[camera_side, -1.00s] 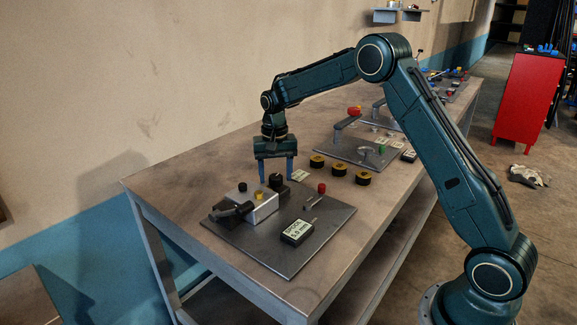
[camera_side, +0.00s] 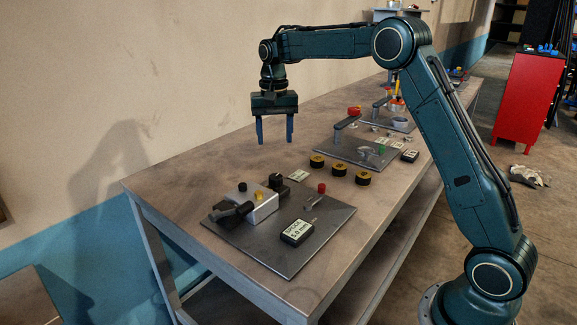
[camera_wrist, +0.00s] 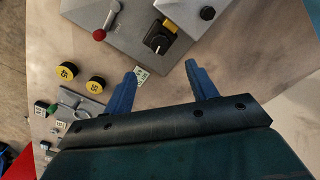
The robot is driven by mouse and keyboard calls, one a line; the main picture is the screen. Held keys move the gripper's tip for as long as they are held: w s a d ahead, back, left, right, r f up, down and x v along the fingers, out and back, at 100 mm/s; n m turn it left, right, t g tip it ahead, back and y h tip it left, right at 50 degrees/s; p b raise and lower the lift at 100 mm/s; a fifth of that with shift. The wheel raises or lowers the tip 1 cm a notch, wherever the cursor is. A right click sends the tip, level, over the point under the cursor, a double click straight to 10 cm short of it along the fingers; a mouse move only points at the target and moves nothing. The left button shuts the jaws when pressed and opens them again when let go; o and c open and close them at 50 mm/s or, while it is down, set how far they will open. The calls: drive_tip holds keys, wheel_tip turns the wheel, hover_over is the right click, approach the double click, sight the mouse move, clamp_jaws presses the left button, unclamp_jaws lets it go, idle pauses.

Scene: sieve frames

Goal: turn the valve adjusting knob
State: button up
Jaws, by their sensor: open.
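A black adjusting knob (camera_side: 276,181) sits at the right end of a grey metal valve block (camera_side: 248,205) on a dark base plate. In the wrist view the black knob (camera_wrist: 156,39) shows a pale pointer line and lies just beyond the fingertips. My gripper (camera_side: 275,142) points down, open and empty, well above the knob and apart from it. Both blue fingers also show in the wrist view (camera_wrist: 161,68), spread wide. A black handle (camera_side: 231,214) lies at the block's near left side.
Several black-and-yellow discs (camera_side: 339,170) stand behind. A second plate (camera_side: 345,154) with a red-knobbed lever is farther back. The left table top is bare.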

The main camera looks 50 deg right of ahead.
drive_tip(key=shift+r, duration=1.1)
drive_tip(key=s+a+r+n+t, duration=0.1)
drive_tip(key=s+a+r+n, duration=0.2)
drive_tip(key=s, duration=0.5)
drive_tip(key=s+a+r+n+t, duration=0.1)
drive_tip(key=s+a+r+t, duration=0.1)
drive_tip(key=s+a+r, duration=0.5)
drive_tip(key=s+f+n+t, duration=0.1)
drive_tip(key=s+f+n, duration=0.1)
drive_tip(key=s, duration=0.8)
drive_tip(key=s+f+n+t, duration=0.1)
drive_tip(key=s+f, duration=0.4)
drive_tip(key=s, duration=0.5)
drive_tip(key=shift+s+f+n+t, duration=0.3)
drive_tip(key=shift+s+n, duration=0.05)
drive_tip(key=shift+n, duration=0.25)
